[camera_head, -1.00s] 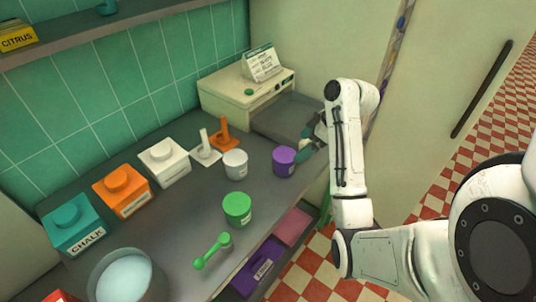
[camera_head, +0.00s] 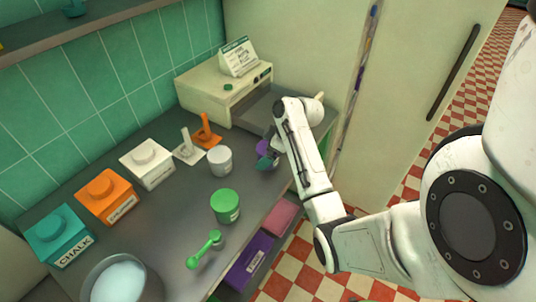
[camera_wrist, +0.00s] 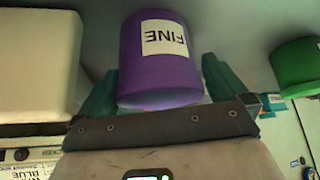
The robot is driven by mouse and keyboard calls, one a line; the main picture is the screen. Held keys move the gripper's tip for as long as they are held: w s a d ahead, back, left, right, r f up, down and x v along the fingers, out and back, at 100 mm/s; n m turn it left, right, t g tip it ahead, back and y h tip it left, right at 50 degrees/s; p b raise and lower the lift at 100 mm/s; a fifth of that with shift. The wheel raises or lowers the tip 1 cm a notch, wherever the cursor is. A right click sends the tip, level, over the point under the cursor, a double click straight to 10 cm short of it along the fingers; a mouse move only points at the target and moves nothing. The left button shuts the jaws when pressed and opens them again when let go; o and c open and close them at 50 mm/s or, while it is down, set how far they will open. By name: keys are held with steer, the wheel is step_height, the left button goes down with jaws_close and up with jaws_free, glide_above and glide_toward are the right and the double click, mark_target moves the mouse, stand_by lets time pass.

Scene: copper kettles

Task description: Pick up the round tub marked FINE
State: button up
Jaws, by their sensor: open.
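The purple round tub marked FINE (camera_wrist: 150,75) fills the upper middle of the wrist view, with its white label upside down. In the head view the tub (camera_head: 263,146) shows only in part, behind my arm at the right of the counter. My gripper (camera_wrist: 160,88) is open, with one teal finger on each side of the tub's near end. A small gap shows beside the tub; whether either finger touches it I cannot tell. In the head view the gripper (camera_head: 268,161) is mostly hidden by my wrist.
A white tub (camera_head: 219,161) and a green tub (camera_head: 225,206) stand to the left. A cream machine (camera_head: 205,92) with a sign is behind. Orange, white and teal boxes line the wall side.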

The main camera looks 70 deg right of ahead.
steer(key=shift+w+f, duration=0.1)
steer(key=shift+f, duration=0.1)
steer(key=shift+c, duration=0.5)
steer(key=c, duration=0.9)
steer(key=shift+r, duration=0.15)
